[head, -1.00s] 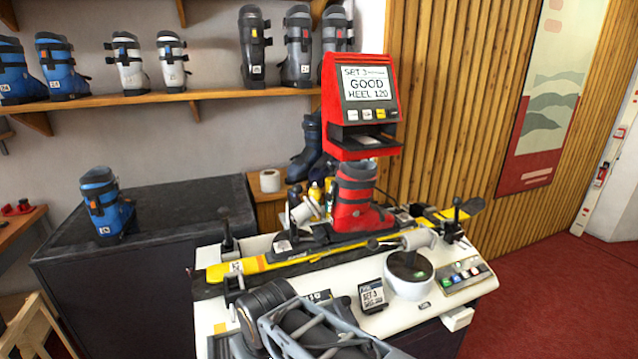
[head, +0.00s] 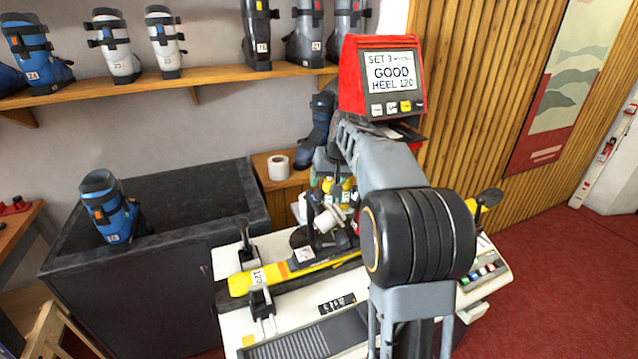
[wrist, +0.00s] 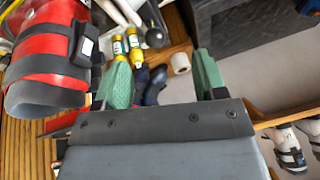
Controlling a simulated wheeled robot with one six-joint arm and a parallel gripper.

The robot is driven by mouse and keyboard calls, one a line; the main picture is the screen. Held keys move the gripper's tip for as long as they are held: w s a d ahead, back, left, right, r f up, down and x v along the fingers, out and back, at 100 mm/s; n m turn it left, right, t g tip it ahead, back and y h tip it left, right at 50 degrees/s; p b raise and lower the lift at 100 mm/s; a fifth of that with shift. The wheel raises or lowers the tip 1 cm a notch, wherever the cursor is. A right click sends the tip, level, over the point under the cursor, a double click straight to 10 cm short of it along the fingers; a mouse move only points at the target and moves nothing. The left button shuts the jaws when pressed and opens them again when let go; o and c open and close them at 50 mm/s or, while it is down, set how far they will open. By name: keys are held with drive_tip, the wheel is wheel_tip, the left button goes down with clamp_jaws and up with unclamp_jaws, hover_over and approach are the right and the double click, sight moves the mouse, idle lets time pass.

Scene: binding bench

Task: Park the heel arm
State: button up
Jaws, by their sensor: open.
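The binding tester (head: 310,335) is a pale bench with a yellow ski (head: 300,273) clamped across it. White and dark lever parts (head: 328,220) stand over the ski, left of my arm. They may include the heel arm, but I cannot tell which part it is. A red boot (wrist: 50,65) fills the upper left of the wrist view; my arm hides it in the head view. My gripper (wrist: 162,65) is open with nothing between its green fingers. It is beside the boot, apart from it in the picture.
The red display (head: 392,78) reads GOOD HEEL 120, with my arm close below it. A blue boot (head: 108,210) stands on the dark cabinet (head: 175,195). Yellow-capped bottles (wrist: 136,45) and a white roll (wrist: 180,63) are behind the tester. Boots line the shelf (head: 160,90).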

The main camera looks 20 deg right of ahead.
sight(321, 192)
drive_tip(key=w+f+p, duration=0.1)
drive_tip(key=w+f, duration=0.1)
drive_tip(key=f, duration=0.1)
drive_tip(key=w+d+f+p, duration=0.1)
drive_tip(key=w+f, duration=0.2)
drive_tip(key=f, duration=0.1)
drive_tip(key=w+f+p, duration=0.2)
drive_tip(key=w+f, duration=0.1)
drive_tip(key=f, duration=0.1)
drive_tip(key=shift+w+d+f, duration=0.15)
drive_tip(key=shift+w+d, duration=0.05)
clamp_jaws()
idle(0.6)
